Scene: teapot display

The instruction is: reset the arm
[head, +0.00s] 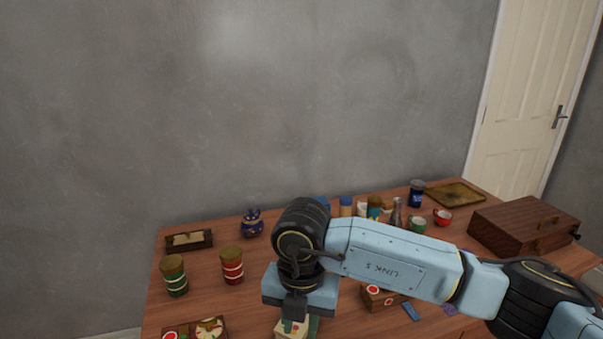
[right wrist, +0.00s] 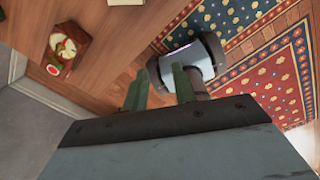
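My right arm reaches in from the right in the head view and spans the front of the table. Its gripper (head: 303,318) points down over the near middle of the table, with its fingers mostly hidden by the wrist. In the right wrist view the two green fingers of the right gripper (right wrist: 159,90) stand apart with nothing between them. A small pale box (head: 290,330) shows just below the gripper in the head view; I cannot tell whether they touch. My left gripper is not in view.
On the wooden table (head: 205,258) are a green jar (head: 174,280), a red jar (head: 231,267), a blue pot (head: 252,222), a dark tray (head: 189,240), a red cup (head: 442,217) and a large wooden case (head: 522,226). A grey wall (head: 250,100) stands behind. Patterned rugs (right wrist: 270,70) lie on the floor.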

